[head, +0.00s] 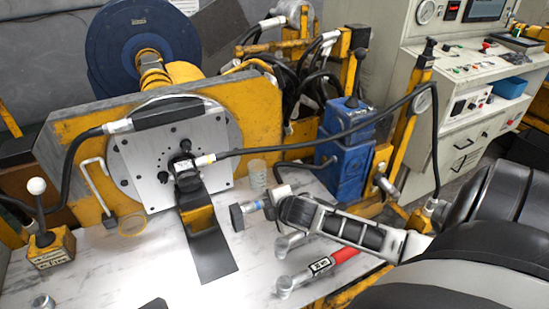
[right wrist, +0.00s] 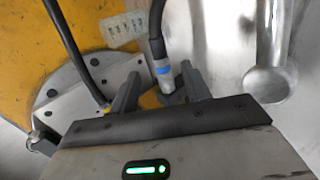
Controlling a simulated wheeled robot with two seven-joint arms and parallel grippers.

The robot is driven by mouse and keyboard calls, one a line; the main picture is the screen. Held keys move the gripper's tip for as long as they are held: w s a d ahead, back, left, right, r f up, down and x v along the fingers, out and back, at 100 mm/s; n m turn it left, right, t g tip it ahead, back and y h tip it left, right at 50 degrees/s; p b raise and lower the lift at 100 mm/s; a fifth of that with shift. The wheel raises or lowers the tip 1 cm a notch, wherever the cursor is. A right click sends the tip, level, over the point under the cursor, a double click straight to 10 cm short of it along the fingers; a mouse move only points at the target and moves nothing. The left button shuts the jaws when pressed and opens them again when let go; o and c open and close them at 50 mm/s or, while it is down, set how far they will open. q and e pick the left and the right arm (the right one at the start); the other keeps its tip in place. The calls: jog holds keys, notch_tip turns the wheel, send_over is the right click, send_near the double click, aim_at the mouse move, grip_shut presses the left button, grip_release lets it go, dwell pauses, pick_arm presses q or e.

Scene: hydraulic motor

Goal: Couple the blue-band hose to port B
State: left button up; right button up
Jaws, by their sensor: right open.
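The blue-band hose fitting (head: 254,205) is pale metal with a blue ring, in front of my right gripper (head: 268,204). In the right wrist view, the blue-band fitting (right wrist: 163,75) shows between the two fingers of my right gripper (right wrist: 160,88), which is open; contact cannot be told. A yellow-band hose (head: 205,160) runs to this block. The lettering of port B is not readable. My left gripper is not in view.
A red-handled tool (head: 332,262) lies at the front right of the pale table (head: 160,265). A clear cup (head: 257,175) stands near the stand's right side. A lever box (head: 50,245) is at the left. A blue unit (head: 342,150) stands behind my right arm.

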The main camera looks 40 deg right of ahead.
aim_at(265, 203)
jog(key=b+x, duration=0.3)
jog(key=shift+w+f+b, duration=0.15)
jog(key=shift+f+b, duration=0.15)
jog(key=shift+f, duration=0.15)
jog(key=shift+w+d+f, duration=0.1)
jog(key=shift+w+f, duration=0.05)
jog(key=shift+w, duration=0.2)
jog(key=shift+w+d+f+b, duration=0.1)
jog(key=shift+w+f+b, duration=0.1)
jog(key=shift+w+b, duration=0.15)
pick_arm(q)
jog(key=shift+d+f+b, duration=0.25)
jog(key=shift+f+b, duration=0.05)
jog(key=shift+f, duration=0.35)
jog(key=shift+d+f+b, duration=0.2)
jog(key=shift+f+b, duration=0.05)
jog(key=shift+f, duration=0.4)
pick_arm(e)
jog(key=shift+x, duration=0.95)
pick_arm(q)
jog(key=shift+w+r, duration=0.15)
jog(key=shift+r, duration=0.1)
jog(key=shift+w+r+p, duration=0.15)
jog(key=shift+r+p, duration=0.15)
jog(key=shift+p, duration=0.05)
pick_arm(e)
grip_shut()
